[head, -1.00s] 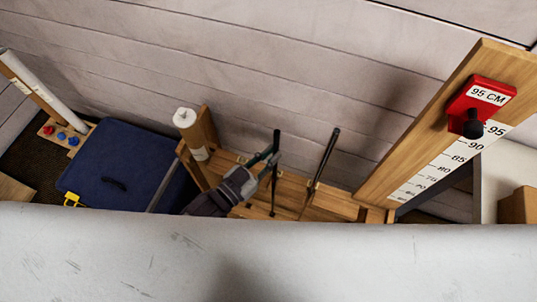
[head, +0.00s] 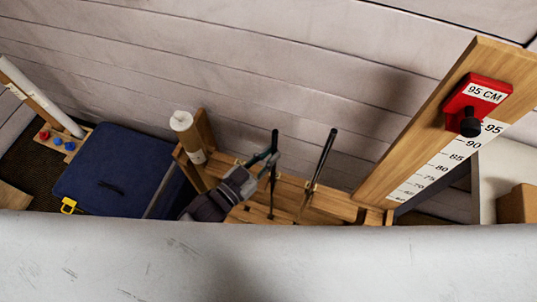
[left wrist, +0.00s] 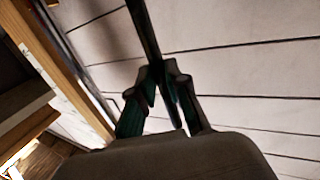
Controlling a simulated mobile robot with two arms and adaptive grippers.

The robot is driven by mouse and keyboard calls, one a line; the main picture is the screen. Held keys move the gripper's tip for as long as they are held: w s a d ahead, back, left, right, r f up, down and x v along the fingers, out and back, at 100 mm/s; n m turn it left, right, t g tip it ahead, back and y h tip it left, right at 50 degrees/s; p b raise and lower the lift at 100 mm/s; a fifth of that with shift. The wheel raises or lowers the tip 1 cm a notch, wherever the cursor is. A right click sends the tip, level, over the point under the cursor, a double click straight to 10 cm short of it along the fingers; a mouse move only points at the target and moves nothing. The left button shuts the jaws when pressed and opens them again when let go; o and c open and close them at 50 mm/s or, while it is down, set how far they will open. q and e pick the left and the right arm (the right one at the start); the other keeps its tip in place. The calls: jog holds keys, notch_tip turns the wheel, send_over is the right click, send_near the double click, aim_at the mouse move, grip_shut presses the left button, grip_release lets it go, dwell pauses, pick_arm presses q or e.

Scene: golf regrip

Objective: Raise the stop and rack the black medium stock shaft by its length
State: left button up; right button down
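The red stop (head: 478,101), labelled 95 CM with a black knob, sits high on the wooden ruler board (head: 415,142), near the 95 mark. My left gripper (head: 268,160) is at a dark upright shaft (head: 273,179) in the wooden rack (head: 290,190). In the left wrist view its fingers (left wrist: 162,70) close in on both sides of the dark shaft (left wrist: 144,28), with hardly any gap. A second black shaft (head: 325,155) stands to the right, apart from the gripper. Which is the medium stock one I cannot tell. My right gripper is not in view.
A dark blue case (head: 115,170) lies further left, beside a small board with red and blue knobs (head: 58,142). A pale surface (head: 270,262) fills the foreground. The plank wall is close behind.

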pick_arm(q)
jog(key=o, duration=0.5)
jog(key=shift+w, duration=0.1)
jog(key=shift+c, duration=0.2)
jog(key=v, duration=1.2)
jog(key=shift+f, duration=0.1)
jog(key=s+a+f+n+g+y, duration=0.1)
jog(key=a+f+g+y, duration=0.2)
jog(key=f, duration=0.7)
jog(key=s+a+f+n+y, duration=0.1)
jog(key=s+a+f+y, duration=0.15)
jog(key=a+f, duration=0.55)
jog(key=a+f+n+g+y, duration=0.2)
jog(key=f+y, duration=0.2)
jog(key=f, duration=0.7)
jog(key=s+f+n+g+y, duration=0.1)
jog(key=s+f+g, duration=0.2)
jog(key=s+f, duration=0.3)
jog(key=s+a+f+g+y, duration=0.1)
jog(key=s+f+g, duration=0.3)
jog(key=s, duration=1)
notch_tip(320, 180, down, 3)
jog(key=shift+s+a+f+n, duration=0.2)
jog(key=shift+s+a+n, duration=0.1)
jog(key=shift+s+n, duration=0.1)
